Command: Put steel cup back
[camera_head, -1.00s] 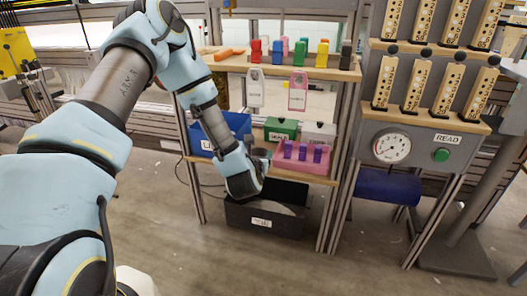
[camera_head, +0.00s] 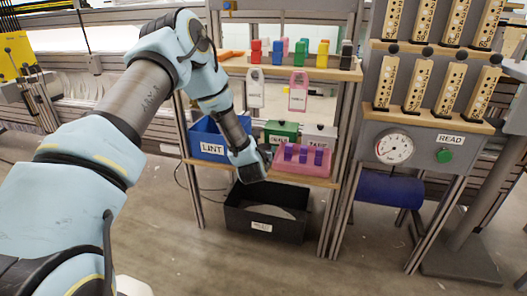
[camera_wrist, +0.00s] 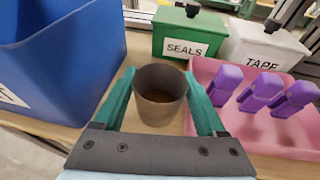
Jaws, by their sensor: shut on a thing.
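The steel cup (camera_wrist: 160,95) is a grey-brown open-topped cup, upright in the wrist view. My gripper (camera_wrist: 160,104) has its two green fingers on either side of the cup, shut on it. The cup is in front of the green SEALS box (camera_wrist: 189,38), between the blue LINT bin (camera_wrist: 65,55) and the pink tray (camera_wrist: 270,128). In the head view my gripper (camera_head: 260,163) is at the lower wooden shelf, left of the pink tray. The cup is mostly hidden there by my wrist. I cannot tell whether its base touches the shelf.
The white TAPE box (camera_wrist: 265,46) stands behind the pink tray, which holds several purple pieces (camera_wrist: 262,92). A black bin (camera_head: 266,222) sits on the floor below. The upper shelf (camera_head: 300,72) holds coloured blocks. A gauge panel (camera_head: 420,147) stands at the right.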

